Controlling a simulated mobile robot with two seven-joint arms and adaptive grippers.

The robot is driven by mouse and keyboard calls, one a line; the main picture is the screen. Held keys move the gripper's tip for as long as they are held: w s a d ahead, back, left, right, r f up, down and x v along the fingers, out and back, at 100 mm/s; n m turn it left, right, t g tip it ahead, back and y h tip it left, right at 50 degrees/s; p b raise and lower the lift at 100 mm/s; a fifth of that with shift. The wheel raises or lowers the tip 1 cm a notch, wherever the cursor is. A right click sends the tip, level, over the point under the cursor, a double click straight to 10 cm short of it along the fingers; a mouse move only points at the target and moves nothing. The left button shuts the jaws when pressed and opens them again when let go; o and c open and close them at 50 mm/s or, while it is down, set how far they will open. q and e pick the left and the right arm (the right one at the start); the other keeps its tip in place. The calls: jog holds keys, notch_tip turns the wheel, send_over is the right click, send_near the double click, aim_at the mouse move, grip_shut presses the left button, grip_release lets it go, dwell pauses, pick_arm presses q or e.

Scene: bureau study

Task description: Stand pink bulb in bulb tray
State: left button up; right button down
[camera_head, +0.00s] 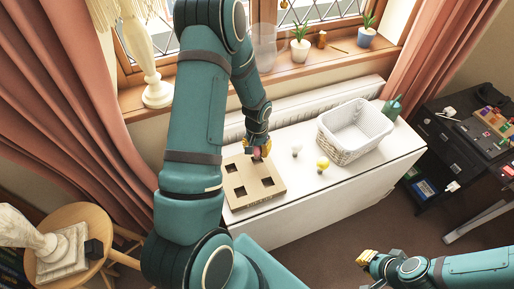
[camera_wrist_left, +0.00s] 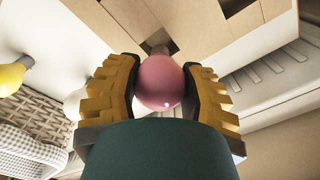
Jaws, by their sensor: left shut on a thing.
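The pink bulb (camera_head: 257,154) is between the yellow fingers of my left gripper (camera_head: 257,150), over the far right part of the bulb tray (camera_head: 254,199). In the left wrist view the fingers grip the pink bulb (camera_wrist_left: 159,82) from both sides, its metal base pointing to a dark square hole in the tray (camera_wrist_left: 200,18). I cannot tell whether the base is inside the hole. The tray is a tan block with square holes; the others in sight look empty. My right gripper (camera_head: 367,257) is away at the lower right, its finger gap unclear.
The table's front right is clear.

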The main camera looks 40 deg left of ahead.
pick_arm(q)
jog(key=shift+f+b, duration=1.75)
jog(key=shift+f, duration=0.2)
dwell(1.1)
jog(key=o, duration=1.2)
jog(key=shift+r, duration=0.1)
jog(key=shift+c, duration=0.2)
jog(key=shift+r+p, duration=2.45)
jog(key=shift+r, duration=1.1)
